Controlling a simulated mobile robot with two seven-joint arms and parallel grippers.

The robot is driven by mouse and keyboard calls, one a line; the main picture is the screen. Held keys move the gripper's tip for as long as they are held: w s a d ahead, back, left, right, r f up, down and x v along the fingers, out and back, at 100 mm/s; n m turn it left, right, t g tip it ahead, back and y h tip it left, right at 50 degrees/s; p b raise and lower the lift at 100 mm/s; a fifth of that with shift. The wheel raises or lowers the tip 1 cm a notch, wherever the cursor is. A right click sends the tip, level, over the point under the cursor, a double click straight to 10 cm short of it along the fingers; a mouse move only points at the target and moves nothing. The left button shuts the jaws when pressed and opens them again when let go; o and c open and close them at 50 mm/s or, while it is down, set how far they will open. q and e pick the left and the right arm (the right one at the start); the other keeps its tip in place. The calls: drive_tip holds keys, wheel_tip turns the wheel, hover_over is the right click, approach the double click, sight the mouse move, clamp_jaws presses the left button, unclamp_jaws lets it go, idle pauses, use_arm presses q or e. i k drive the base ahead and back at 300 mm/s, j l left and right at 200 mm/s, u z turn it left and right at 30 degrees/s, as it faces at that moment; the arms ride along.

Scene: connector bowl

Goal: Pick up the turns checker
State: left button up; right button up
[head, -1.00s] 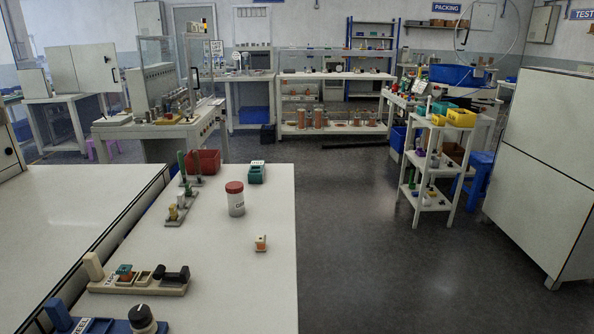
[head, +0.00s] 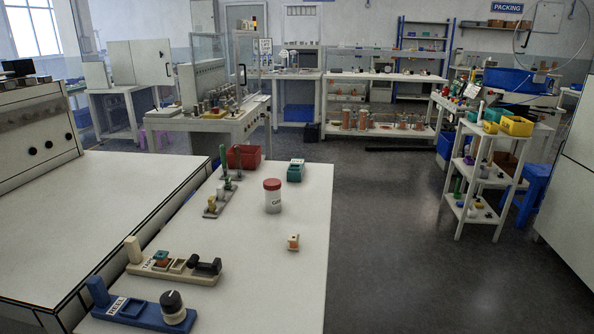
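Neither of my grippers is in view. No object carries a readable label naming it the turns checker, and I cannot tell which one it is. On the near white table (head: 255,265) stand a blue fixture (head: 138,313) marked REEL with a black knob, and a beige fixture (head: 172,266) with small blocks and a black part. A small cream and orange piece (head: 293,242) stands alone near the table's right edge. Farther back, a rack (head: 221,197) holds green and yellowish upright parts.
A white jar with a red lid (head: 272,196), a red bin (head: 243,157) and a teal box (head: 295,170) stand on the same table. Another white surface (head: 85,225) adjoins on the left. A shelf cart (head: 480,208) stands right. The floor (head: 390,230) between is clear.

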sight(296, 170)
drive_tip(key=l, duration=0.35)
drive_tip(key=k+l, duration=0.1)
drive_tip(key=l, duration=0.25)
drive_tip(key=l+u, duration=0.3)
drive_tip(key=l, duration=0.5)
drive_tip(key=i+l+u, duration=0.15)
drive_tip(key=l, duration=0.25)
drive_tip(key=l+u, duration=0.2)
drive_tip(key=l, duration=0.15)
drive_tip(key=i+l+u, duration=0.15)
drive_tip(key=l, duration=0.25)
drive_tip(key=i+l+u, duration=0.15)
drive_tip(key=l, duration=0.2)
drive_tip(key=i+l+u, duration=0.2)
drive_tip(key=i+l, duration=0.2)
drive_tip(key=l, duration=0.2)
drive_tip(key=i+l+u, duration=0.15)
drive_tip(key=l, duration=0.15)
drive_tip(key=i+l+u, duration=0.1)
drive_tip(key=l, duration=0.2)
drive_tip(key=i+l+u, duration=0.1)
drive_tip(key=l, duration=0.25)
drive_tip(key=i+l+u, duration=0.1)
drive_tip(key=i+l, duration=0.15)
drive_tip(key=l, duration=0.15)
drive_tip(key=i+l+u, duration=0.15)
drive_tip(key=l, duration=0.2)
